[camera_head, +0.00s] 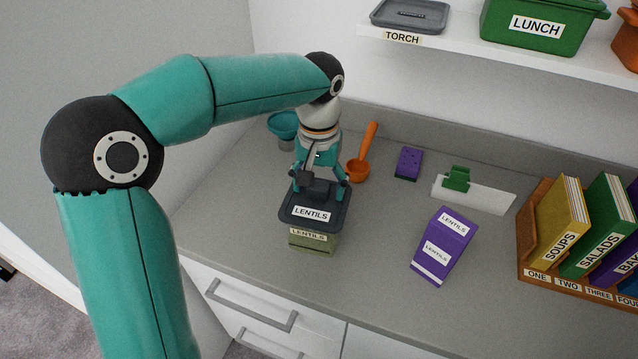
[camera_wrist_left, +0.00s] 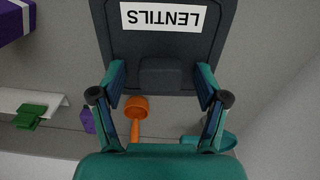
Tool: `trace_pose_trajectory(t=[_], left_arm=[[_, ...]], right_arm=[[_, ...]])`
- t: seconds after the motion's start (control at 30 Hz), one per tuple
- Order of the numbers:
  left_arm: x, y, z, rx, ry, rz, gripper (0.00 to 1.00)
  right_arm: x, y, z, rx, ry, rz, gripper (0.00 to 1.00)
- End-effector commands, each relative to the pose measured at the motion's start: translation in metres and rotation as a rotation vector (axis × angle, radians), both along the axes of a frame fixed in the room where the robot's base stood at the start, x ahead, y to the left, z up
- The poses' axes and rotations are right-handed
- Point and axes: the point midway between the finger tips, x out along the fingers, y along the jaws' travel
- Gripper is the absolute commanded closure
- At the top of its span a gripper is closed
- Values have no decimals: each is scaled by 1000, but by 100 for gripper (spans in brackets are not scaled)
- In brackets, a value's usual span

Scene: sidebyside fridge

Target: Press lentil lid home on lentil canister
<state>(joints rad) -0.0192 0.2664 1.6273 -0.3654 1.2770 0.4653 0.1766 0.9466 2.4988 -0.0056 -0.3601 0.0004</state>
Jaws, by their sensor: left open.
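The lentil lid (camera_head: 327,217) is dark grey with a white LENTILS label and a raised block on top. It sits over the lentil canister (camera_head: 312,244), a green box with its own label on the counter. Whether the lid is fully seated I cannot tell. My left gripper (camera_head: 320,187) points down at the lid's back part, fingers apart around the raised block. In the left wrist view the lid (camera_wrist_left: 190,45) lies just beyond my open left fingertips (camera_wrist_left: 161,83), with the block between them. The canister is hidden there. My right gripper is not in view.
Behind are an orange scoop (camera_head: 358,170), a teal funnel-like item (camera_head: 283,124), a purple sponge-like block (camera_head: 408,162) and a green clip on a white card (camera_head: 480,194). A book rack (camera_head: 535,250) is at far right.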

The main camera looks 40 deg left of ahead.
Motion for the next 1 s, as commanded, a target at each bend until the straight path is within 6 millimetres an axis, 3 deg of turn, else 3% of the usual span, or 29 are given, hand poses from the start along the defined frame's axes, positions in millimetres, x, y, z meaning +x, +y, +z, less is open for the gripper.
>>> trace_pose_trajectory(t=[0.33,0.73,1.0], left_arm=[[1,0,14,0,-4,0,26],[2,0,89,-1,-4,-1,26],[1,0,117,0,-1,0,26]], right_arm=[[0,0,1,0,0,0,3],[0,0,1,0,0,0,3],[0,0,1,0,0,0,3]])
